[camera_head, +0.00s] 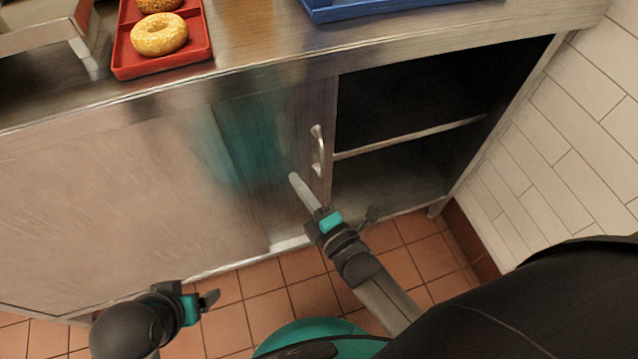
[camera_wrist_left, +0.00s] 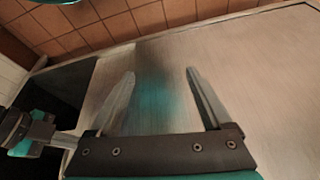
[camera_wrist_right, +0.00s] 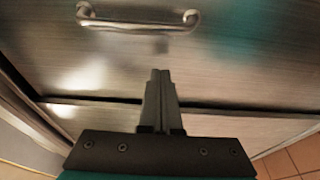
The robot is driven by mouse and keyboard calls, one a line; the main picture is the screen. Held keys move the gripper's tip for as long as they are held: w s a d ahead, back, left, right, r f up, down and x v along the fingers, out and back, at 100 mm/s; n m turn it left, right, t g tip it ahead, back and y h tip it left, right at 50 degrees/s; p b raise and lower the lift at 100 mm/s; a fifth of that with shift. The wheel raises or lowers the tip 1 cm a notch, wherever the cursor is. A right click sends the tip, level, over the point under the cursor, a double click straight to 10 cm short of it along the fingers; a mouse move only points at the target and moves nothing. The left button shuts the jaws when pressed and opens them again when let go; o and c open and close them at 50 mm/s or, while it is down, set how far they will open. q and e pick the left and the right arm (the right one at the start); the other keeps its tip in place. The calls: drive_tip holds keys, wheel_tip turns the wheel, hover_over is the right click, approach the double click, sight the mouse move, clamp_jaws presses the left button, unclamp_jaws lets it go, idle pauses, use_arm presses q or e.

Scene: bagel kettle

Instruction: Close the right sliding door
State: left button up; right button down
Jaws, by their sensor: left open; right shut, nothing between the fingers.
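The right sliding door (camera_head: 265,140) is a brushed metal panel pushed to the left, partly overlapping the left door (camera_head: 110,200). The right half of the cabinet (camera_head: 400,130) stands open, with a dark interior. An upright bar handle (camera_head: 318,150) is near the door's right edge; it also shows at the top of the right wrist view (camera_wrist_right: 138,22). My right gripper (camera_head: 294,178) is shut and empty, its tips just left of and below the handle; contact with the door cannot be told. My left gripper (camera_head: 212,298) is open and empty, low at the left; its fingers show in the left wrist view (camera_wrist_left: 160,75).
A red tray (camera_head: 125,62) with bagels (camera_head: 160,34) and a blue tray (camera_head: 345,12) lie on the steel counter (camera_head: 250,45) above. A white tiled wall (camera_head: 560,150) bounds the right side. A shelf (camera_head: 410,137) crosses the opening. The floor is terracotta tile (camera_head: 255,310).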

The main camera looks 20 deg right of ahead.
use_arm(q)
drive_tip(key=shift+s+r+b, duration=0.1)
drive_tip(key=shift+r+b, duration=0.3)
drive_tip(key=shift+r, duration=0.7)
use_arm(e)
drive_tip(key=shift+s+d, duration=0.15)
drive_tip(key=shift+d, duration=0.85)
drive_tip(key=shift+s+d, duration=0.1)
drive_tip(key=shift+d, duration=0.9)
drive_tip(key=shift+d, duration=0.15)
